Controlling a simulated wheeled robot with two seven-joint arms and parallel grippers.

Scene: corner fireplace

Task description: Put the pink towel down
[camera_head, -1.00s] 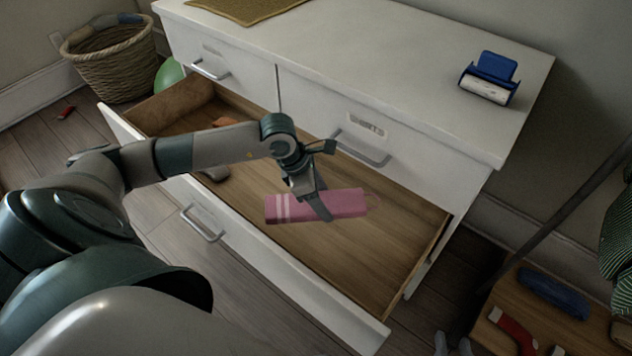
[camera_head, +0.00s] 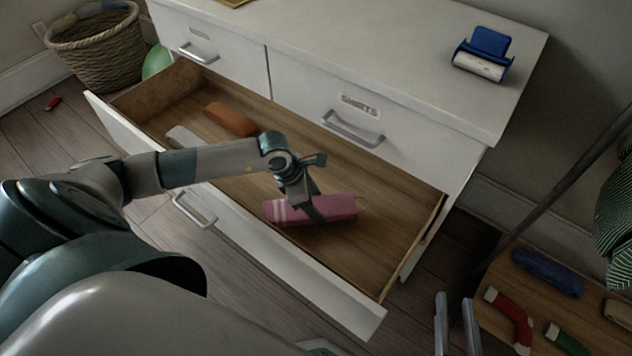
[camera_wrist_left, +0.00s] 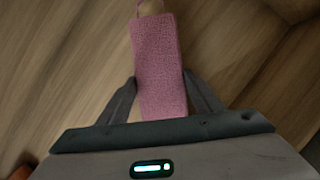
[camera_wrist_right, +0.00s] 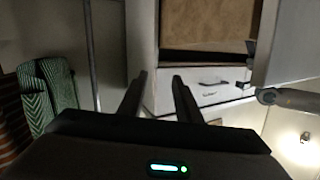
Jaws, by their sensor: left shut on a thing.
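The pink towel (camera_head: 338,206) is a folded block with pale stripes at its left end, inside the open drawer (camera_head: 390,243). My left gripper (camera_head: 314,212) is shut around its middle, with one finger on each side. In the left wrist view the towel (camera_wrist_left: 158,62) runs up between the two fingers (camera_wrist_left: 163,95). It is at or very close to the drawer floor; I cannot tell whether it touches. My right gripper (camera_head: 456,318) is at the bottom of the head view. In the right wrist view it (camera_wrist_right: 161,78) is open and empty.
An orange item (camera_head: 231,119) and a grey item (camera_head: 183,137) lie in the drawer's left part. Its right part is bare. A lint roller (camera_head: 484,55) stands on the white dresser top (camera_head: 370,45). A wicker basket (camera_head: 100,50) is at the left. A wooden surface at lower right holds several items.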

